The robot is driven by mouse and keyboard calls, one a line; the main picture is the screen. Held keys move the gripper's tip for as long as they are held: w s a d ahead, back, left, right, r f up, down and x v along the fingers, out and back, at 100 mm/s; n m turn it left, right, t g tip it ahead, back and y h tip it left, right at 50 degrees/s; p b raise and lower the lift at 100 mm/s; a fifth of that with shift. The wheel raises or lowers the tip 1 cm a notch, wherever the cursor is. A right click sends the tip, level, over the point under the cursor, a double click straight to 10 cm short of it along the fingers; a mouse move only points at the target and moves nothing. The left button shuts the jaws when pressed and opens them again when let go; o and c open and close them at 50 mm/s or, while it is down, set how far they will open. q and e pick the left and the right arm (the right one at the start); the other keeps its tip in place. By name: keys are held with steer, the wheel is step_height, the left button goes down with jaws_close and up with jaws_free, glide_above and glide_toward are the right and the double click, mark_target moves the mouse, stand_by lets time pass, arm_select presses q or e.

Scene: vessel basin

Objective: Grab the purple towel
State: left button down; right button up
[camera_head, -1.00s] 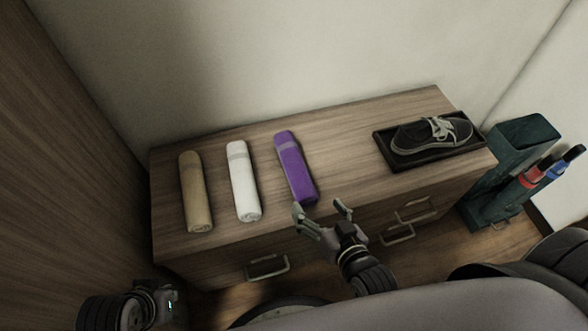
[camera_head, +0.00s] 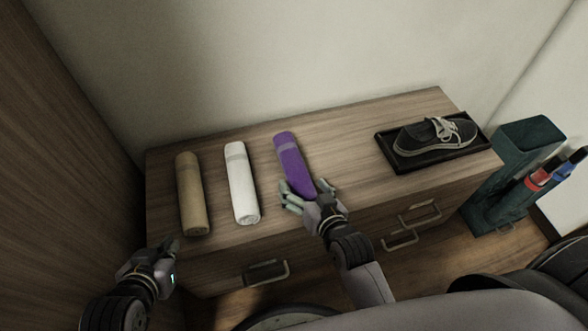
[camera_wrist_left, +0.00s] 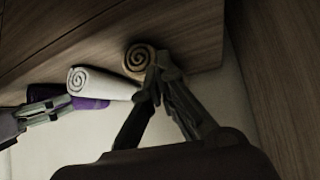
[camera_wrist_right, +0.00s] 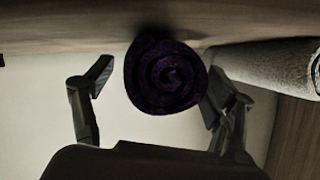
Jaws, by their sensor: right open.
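The purple towel (camera_head: 290,158) is a roll lying on top of the wooden cabinet, its near end toward me. My right gripper (camera_head: 307,190) is open at that near end. In the right wrist view the dark spiral end of the purple towel (camera_wrist_right: 165,75) sits between the spread fingers (camera_wrist_right: 155,85), closer to the right-hand finger. Whether that finger touches it I cannot tell. My left gripper (camera_head: 170,250) is low at the cabinet's front left corner. In the left wrist view its fingertips (camera_wrist_left: 158,80) are together, with nothing seen between them.
A white rolled towel (camera_head: 241,183) and a tan rolled towel (camera_head: 191,195) lie left of the purple one. A black tray (camera_head: 398,165) with a dark shoe (camera_head: 440,136) is on the right. The wooden cabinet top (camera_head: 350,145) is clear between purple towel and tray.

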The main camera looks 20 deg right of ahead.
steer(key=shift+c, duration=0.5)
steer(key=c, duration=1.2)
